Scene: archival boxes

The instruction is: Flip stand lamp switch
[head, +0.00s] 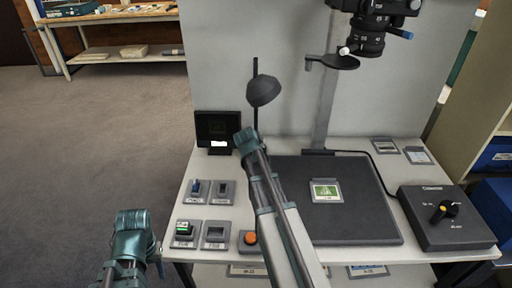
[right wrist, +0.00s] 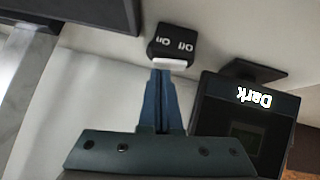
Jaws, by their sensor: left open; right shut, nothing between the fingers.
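The stand lamp (head: 263,91) has a dark, unlit-looking shade on a thin black pole behind the table's left half. In the right wrist view, a small black switch box (right wrist: 174,43) carries upside-down "On" and "Off" labels and a white switch lever (right wrist: 170,63). My right gripper (right wrist: 162,73) is shut and empty, its blue fingertips at the lever's lower edge; I cannot tell whether they touch. In the head view its fingers and the switch box are hidden. My left gripper (head: 132,222) is open and empty, left of the table's front corner.
A small black display (head: 217,131) stands at the table's left; in the right wrist view the display (right wrist: 246,120) reads "Dark". A black board (head: 345,222) bears a framed slide. A control box (head: 447,218) sits at the right. Slide holders and an orange button (head: 251,238) lie front left.

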